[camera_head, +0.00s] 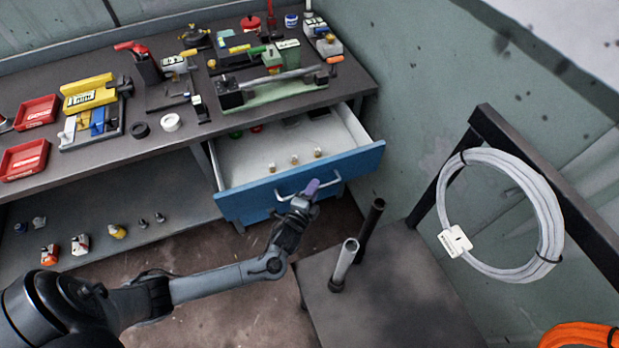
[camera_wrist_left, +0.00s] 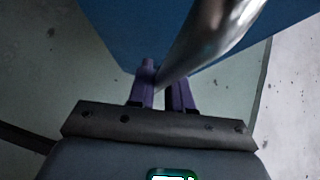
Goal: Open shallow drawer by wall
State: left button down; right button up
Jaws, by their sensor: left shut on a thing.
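The shallow drawer (camera_head: 236,203) has a blue front and a pale interior. It stands pulled out from under the workbench by the wall, and its inside shows from above. My left gripper (camera_head: 311,190) is shut on the metal drawer handle (camera_head: 331,184) at the middle of the front. In the left wrist view the purple fingers (camera_wrist_left: 163,88) are on either side of the shiny handle (camera_wrist_left: 213,30), with the blue front (camera_wrist_left: 115,25) close behind. My right gripper is in neither view.
Small bottles (camera_head: 294,160) stand in the drawer. The bench top (camera_head: 110,135) carries tools and red trays (camera_head: 24,159). A dark stand with upright tubes (camera_head: 344,262) is close to the drawer's right front. A cable coil (camera_head: 551,215) hangs at the right.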

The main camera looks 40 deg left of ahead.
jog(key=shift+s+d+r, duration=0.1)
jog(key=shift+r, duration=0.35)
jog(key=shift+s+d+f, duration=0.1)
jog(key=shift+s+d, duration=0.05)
pick_arm(q)
jog(key=shift+s+d, duration=0.4)
jog(key=shift+d, duration=0.25)
jog(key=c, duration=1.2)
grip_release()
jog(key=shift+a, duration=0.1)
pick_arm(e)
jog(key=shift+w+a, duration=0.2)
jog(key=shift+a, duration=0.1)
pick_arm(q)
jog(key=shift+o, duration=0.2)
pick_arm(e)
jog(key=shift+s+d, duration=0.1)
pick_arm(q)
jog(key=shift+s, duration=0.15)
jog(key=p+v, duration=0.2)
jog(key=v, duration=0.5)
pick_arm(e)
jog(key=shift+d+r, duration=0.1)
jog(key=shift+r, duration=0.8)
pick_arm(q)
jog(key=shift+s, duration=0.1)
